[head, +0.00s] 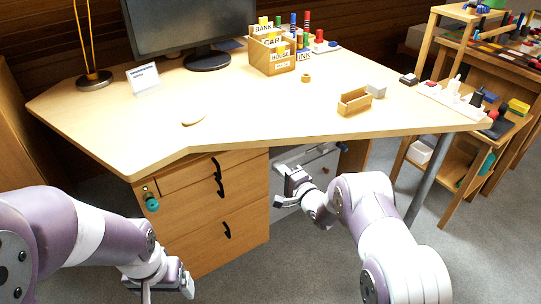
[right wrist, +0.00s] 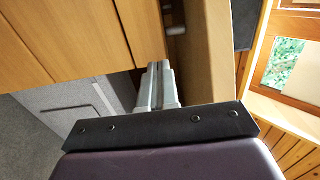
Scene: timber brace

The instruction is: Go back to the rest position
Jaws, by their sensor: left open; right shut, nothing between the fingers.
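My left gripper (head: 166,290) is low at the bottom left of the head view, in front of the desk's drawer unit, with its fingertips near the lower edge of the picture. It is open, and I see nothing between its fingers. My right gripper (head: 284,188) is below the desk's front edge, just right of the drawer unit. In the right wrist view its two fingers (right wrist: 158,80) are together with nothing between them. Both arms are clear of the desktop.
The desk (head: 240,110) carries a monitor (head: 175,25), a labelled wooden organizer (head: 271,52), a small open wooden box (head: 354,102) and a white power strip (head: 450,100). The wooden drawer unit (head: 205,215) has a teal key tag (head: 152,203). Bare floor (head: 300,265) shows between my arms.

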